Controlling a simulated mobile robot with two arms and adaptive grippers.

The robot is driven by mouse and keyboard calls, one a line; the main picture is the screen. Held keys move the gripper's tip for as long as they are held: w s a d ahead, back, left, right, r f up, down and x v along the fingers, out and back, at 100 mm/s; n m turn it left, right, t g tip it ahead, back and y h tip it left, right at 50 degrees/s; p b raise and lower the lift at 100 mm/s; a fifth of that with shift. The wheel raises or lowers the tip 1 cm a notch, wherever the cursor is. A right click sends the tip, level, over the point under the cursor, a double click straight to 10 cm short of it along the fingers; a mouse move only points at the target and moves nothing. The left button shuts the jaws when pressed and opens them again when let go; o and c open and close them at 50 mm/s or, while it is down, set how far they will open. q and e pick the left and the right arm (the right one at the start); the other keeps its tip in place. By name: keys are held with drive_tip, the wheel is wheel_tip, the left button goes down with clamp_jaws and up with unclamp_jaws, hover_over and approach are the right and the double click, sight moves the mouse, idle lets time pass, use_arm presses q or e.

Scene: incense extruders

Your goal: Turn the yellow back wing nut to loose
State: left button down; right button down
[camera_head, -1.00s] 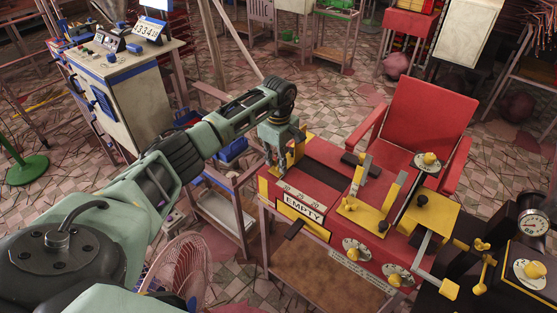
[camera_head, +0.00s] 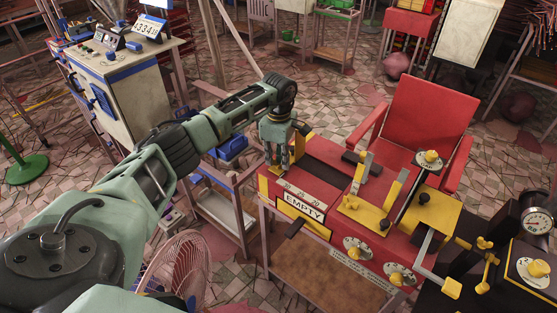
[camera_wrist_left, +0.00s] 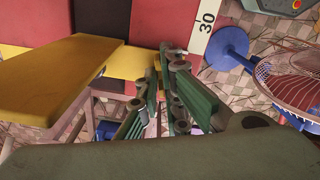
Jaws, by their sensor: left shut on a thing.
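My left gripper (camera_head: 284,168) points down at the left back end of the red extruder (camera_head: 330,180). In the left wrist view its fingers (camera_wrist_left: 168,98) are closed around a small yellow piece (camera_wrist_left: 157,70), which I take to be the yellow back wing nut. Most of the nut is hidden by the fingers, so its angle cannot be told. In the head view the gripper and arm cover it. My right gripper is in neither view.
A yellow plate (camera_wrist_left: 62,75) stands close beside the fingers. A pink fan (camera_head: 178,270) and a control cabinet (camera_head: 130,85) stand left.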

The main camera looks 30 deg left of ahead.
use_arm(q)
drive_tip(key=n, duration=0.3)
drive_tip(key=shift+w+r, duration=0.1)
drive_tip(key=n, duration=0.3)
drive_tip(key=shift+n+b, duration=0.3)
drive_tip(key=shift+b, duration=0.05)
drive_tip(key=n, duration=0.6)
drive_tip(key=shift+r, duration=0.15)
drive_tip(key=n+p, duration=0.1)
drive_tip(key=n, duration=0.5)
drive_tip(key=shift+w+r+n, duration=0.1)
drive_tip(key=shift+n, duration=0.3)
drive_tip(key=n+p, duration=0.1)
drive_tip(key=n, duration=0.2)
drive_tip(key=shift+n+p, duration=0.6)
drive_tip(key=shift+n, duration=1.3)
